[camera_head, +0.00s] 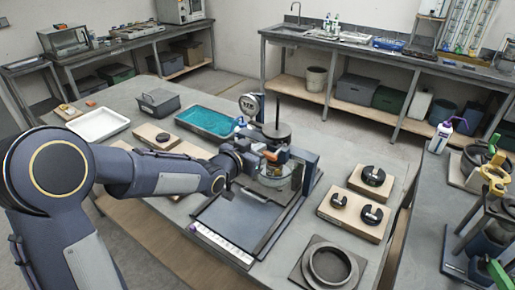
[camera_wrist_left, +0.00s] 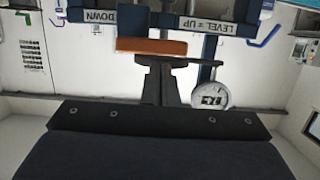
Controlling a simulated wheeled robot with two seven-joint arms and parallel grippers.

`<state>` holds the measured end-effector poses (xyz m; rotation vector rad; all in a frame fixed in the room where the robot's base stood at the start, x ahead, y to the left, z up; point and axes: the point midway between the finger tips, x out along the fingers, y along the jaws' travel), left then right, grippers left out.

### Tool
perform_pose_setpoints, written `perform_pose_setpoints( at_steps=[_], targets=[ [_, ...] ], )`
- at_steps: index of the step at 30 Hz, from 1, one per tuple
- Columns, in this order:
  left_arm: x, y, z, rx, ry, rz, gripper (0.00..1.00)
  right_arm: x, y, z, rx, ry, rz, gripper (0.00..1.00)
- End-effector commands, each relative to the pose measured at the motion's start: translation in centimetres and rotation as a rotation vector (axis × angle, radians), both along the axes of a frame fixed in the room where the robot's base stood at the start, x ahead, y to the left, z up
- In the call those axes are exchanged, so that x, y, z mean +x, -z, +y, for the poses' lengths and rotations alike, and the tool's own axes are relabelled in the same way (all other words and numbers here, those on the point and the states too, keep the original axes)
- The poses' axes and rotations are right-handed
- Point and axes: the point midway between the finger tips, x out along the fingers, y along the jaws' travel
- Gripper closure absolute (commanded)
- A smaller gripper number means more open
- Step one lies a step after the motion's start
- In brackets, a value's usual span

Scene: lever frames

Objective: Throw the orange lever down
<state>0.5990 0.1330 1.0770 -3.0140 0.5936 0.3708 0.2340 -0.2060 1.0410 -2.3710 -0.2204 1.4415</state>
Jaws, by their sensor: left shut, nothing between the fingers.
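The orange lever (camera_wrist_left: 151,46) shows in the left wrist view as a short orange bar on a dark blue frame, just beyond my fingertips. In the head view the orange lever (camera_head: 271,156) is small and partly hidden by my gripper. My left gripper (camera_head: 252,158) is right beside it at the front of the lever stand. In the left wrist view the dark fingers (camera_wrist_left: 163,62) are shut and empty, close to the orange bar; I cannot tell whether they touch it. The frame bears labels reading "DOWN" and "LEVEL = UP". My right gripper is not in view.
The stand has a round dark plate (camera_head: 272,133), a glass dish (camera_head: 274,177) and a round gauge (camera_head: 250,104). A dark flat tray (camera_head: 240,215) lies in front. Wooden blocks with black knobs (camera_head: 355,215) are at right. A teal tray (camera_head: 206,121) is behind.

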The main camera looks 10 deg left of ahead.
Motion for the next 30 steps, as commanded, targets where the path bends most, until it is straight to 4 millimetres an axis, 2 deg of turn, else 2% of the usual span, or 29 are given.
perform_pose_setpoints(
  at_steps=[14,30],
  targets=[
    [-0.02,0.33,0.04,-0.005,0.000,0.002,1.00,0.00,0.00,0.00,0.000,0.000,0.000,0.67],
    [0.04,0.66,0.12,-0.089,0.000,0.036,1.00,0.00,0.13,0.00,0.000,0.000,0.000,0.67]
  ],
)
